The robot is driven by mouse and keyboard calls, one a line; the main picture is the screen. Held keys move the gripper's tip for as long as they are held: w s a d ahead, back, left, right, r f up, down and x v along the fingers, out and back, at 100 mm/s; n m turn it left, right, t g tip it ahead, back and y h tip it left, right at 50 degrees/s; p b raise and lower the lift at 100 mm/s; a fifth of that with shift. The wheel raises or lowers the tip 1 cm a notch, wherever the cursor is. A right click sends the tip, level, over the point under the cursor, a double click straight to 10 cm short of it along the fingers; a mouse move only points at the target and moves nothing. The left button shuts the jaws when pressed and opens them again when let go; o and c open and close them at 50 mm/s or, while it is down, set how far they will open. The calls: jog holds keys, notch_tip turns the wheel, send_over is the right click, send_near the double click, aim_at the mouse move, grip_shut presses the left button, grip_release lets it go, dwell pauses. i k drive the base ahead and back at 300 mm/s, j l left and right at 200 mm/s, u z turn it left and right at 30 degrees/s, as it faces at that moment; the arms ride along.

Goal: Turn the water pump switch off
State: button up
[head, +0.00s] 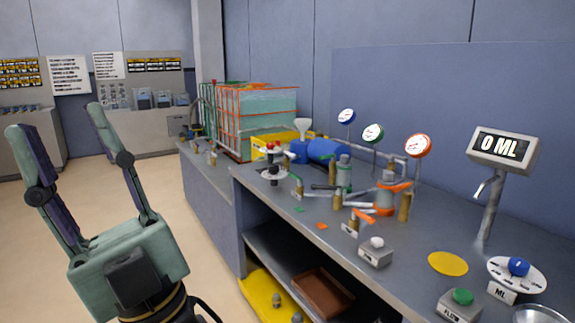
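My gripper (56,120) is at the left of the head view, raised over the floor. Its two fingers are wide apart and nothing is between them. It is well to the left of the workbench and touches nothing. I cannot tell for sure which control is the water pump switch. A small grey box with a white knob (376,248) stands near the bench's front edge, its label too small to read. A blue pump-like cylinder (326,150) lies farther back, beside a yellow box (270,147).
The grey workbench (400,215) carries pipes, valves and several gauges (418,146). A display (503,148) reads 0 ML. A green button (462,297) and a blue-knobbed dial (518,267) are at right. A caged tank (255,115) stands behind. Floor is clear at left.

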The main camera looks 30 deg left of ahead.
aim_at(274, 170)
jog(key=i+j, duration=0.1)
jog(key=j, duration=0.3)
jog(key=i+j+z, duration=0.15)
jog(key=j, duration=0.25)
jog(key=i+j, duration=0.1)
jog(key=j, duration=0.3)
jog(key=i+j, duration=0.1)
jog(key=j, duration=0.3)
jog(key=i+j, duration=0.1)
jog(key=j, duration=0.3)
jog(key=i+j, duration=0.1)
jog(key=j, duration=0.3)
jog(key=i+j+z, duration=0.1)
jog(key=j, duration=0.3)
